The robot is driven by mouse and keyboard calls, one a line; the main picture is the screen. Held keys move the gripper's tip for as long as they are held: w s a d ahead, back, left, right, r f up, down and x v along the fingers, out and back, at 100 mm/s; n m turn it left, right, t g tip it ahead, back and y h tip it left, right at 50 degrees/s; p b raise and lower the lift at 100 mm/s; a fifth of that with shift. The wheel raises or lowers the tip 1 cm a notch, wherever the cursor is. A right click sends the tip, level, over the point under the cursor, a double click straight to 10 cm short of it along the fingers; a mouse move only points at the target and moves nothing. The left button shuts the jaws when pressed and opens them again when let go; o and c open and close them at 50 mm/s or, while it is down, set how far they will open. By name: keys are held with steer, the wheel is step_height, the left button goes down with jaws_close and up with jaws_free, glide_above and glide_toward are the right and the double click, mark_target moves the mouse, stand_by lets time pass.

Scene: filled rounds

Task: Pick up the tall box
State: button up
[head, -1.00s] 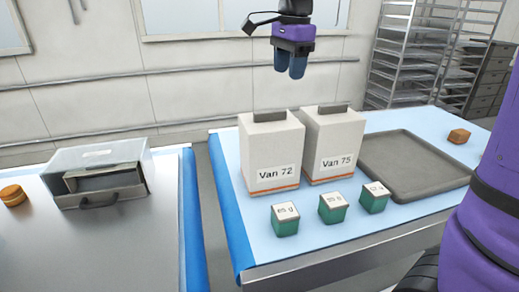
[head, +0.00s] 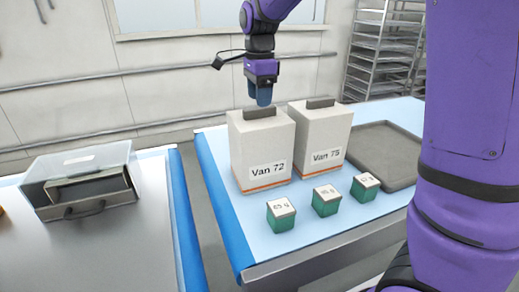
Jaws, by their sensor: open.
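Two tall white boxes with grey top handles and orange bottom stripes stand upright side by side on the blue-topped table. The left tall box (head: 262,150) is labelled "Van 72" and the right tall box (head: 320,138) "Van 75". My gripper (head: 263,101) points down just above the handle (head: 259,113) of the "Van 72" box. Its fingers overlap in this view, and I cannot tell whether they touch the handle. It is open and holds nothing.
Several small green boxes (head: 282,216) with white labelled tops stand in front of the tall boxes. A grey tray (head: 397,137) lies to the right. A clear bin (head: 80,180) stands on the left table, across a gap.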

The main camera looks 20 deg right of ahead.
steer(key=shift+s+f, duration=0.15)
steer(key=shift+f, duration=1.5)
jaws_close()
